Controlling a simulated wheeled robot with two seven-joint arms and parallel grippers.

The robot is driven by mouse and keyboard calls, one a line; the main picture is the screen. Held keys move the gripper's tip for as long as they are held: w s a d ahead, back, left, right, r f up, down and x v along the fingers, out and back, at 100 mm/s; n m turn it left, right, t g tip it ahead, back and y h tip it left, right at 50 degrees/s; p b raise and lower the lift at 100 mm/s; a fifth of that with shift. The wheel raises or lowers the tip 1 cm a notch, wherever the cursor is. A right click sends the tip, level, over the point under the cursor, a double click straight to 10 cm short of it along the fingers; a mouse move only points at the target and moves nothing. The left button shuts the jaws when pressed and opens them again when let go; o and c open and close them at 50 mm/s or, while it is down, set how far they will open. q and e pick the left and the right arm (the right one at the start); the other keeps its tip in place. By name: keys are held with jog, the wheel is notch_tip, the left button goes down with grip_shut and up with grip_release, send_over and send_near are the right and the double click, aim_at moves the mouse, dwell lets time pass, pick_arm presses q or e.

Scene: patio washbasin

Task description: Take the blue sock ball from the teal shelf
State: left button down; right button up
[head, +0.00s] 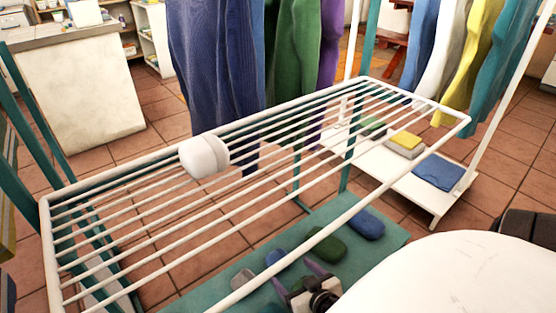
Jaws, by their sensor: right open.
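The teal shelf (385,253) is the low shelf under a white-barred drying rack. A blue rounded sock ball (367,223) lies towards its right end. A dark green one (328,245) lies to its left. A smaller, brighter blue piece (275,258) and a grey piece (243,279) lie further left. My right gripper (296,274) is low at the bottom middle, seen through and below the rack's front rail. Its purple fingers are apart and it holds nothing that I can see. It is left of and nearer than the blue sock ball. My left gripper is not in view.
The white rack (295,222) stretches above the shelf, with a white rounded object (203,157) on its bars. Hanging clothes (215,70) stand behind. A white low shelf (400,182) with folded cloths is at right.

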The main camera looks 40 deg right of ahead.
aim_at(278, 259)
jog(key=b+x, duration=0.1)
jog(key=x, duration=0.4)
jog(key=shift+d+f, duration=0.1)
jog(key=shift+f, duration=0.15)
jog(key=shift+b+x, duration=0.95)
jog(key=shift+x, duration=1.75)
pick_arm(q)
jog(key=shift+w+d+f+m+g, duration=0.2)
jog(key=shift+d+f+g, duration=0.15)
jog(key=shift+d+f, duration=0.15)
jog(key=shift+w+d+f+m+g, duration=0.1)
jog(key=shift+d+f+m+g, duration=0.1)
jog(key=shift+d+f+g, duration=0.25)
pick_arm(e)
jog(key=shift+f, duration=0.1)
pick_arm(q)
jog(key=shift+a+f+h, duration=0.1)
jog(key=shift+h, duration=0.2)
pick_arm(e)
jog(key=shift+c, duration=0.4)
jog(key=c, duration=1)
